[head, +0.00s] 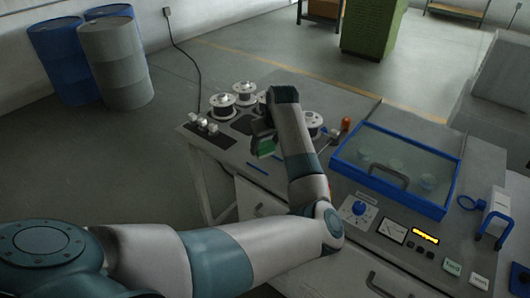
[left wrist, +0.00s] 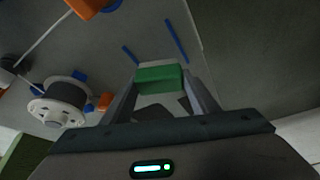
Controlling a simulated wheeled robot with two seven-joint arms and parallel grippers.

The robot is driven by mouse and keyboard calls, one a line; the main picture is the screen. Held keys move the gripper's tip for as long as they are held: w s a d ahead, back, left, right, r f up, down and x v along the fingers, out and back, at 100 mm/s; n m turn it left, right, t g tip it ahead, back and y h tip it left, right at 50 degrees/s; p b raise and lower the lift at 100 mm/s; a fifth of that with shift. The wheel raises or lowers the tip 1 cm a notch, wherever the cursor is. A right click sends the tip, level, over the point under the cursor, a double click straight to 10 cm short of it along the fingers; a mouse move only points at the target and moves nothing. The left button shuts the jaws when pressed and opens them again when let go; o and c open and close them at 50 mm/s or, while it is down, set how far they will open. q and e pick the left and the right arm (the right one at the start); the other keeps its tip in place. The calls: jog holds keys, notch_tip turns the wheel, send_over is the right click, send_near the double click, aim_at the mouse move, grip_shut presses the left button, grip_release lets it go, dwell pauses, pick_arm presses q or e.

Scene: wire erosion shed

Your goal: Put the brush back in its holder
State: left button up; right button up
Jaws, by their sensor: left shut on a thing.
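My left gripper (head: 262,146) is above the left part of the grey bench. It is shut on a green block-shaped piece, which I take to be the brush (head: 267,147); the piece also shows between the fingers in the left wrist view (left wrist: 160,77). Its bristles cannot be made out. Two thin blue strips show on the bench surface beyond the fingers in the left wrist view, one of them a left strip (left wrist: 131,55) and one a right strip (left wrist: 177,41). Whether they belong to the holder I cannot tell. My right gripper is not in view.
Several wire spools, one a white-rimmed spool (head: 222,105), stand behind my gripper. A blue-framed lidded box (head: 395,170) and a control panel with a dial (head: 358,208) lie to the right. Drums (head: 115,65) stand on the floor.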

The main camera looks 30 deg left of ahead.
aim_at(265, 152)
pick_arm(q)
notch_tip(265, 152, down, 3)
jog(key=shift+r+p, duration=0.1)
jog(key=shift+p, duration=0.6)
jog(key=shift+f, duration=0.4)
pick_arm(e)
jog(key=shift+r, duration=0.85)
pick_arm(q)
jog(key=o, duration=0.9)
jog(key=shift+o, duration=0.2)
jog(key=shift+r, duration=0.15)
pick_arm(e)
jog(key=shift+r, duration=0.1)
